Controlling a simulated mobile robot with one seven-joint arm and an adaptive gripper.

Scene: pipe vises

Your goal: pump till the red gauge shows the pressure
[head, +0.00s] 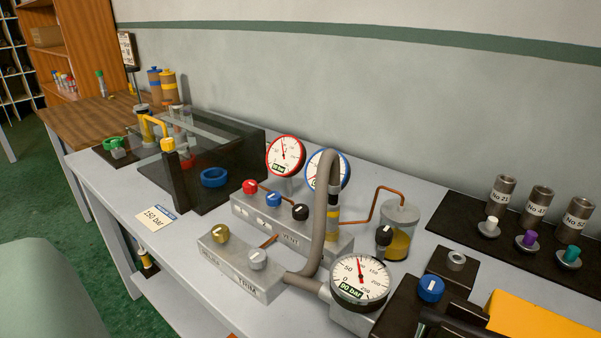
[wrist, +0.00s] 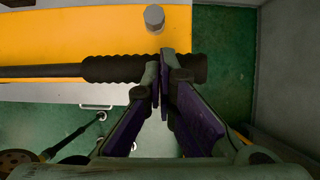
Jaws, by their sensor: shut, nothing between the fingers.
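The red-rimmed gauge (head: 286,156) stands at the back of the valve block in the head view. Its needle points nearly straight up, slightly left; its small green label is hard to read. A white card reading "150 bar" (head: 155,217) lies on the bench to its left. In the wrist view, a black rod with a ribbed grip (wrist: 115,68) runs across the picture, likely the pump lever. My gripper (wrist: 164,62) is shut and empty, its fingertips overlapping the grip in the picture. I cannot tell whether they touch it. My gripper is not clear in the head view.
A blue-rimmed gauge (head: 321,170) stands partly behind a grey hose. A front gauge (head: 360,279) carries a "90 bar" label. The valve blocks have red, blue and black knobs. An orange body (head: 535,315) is at lower right. Labelled cylinders (head: 540,204) stand at right.

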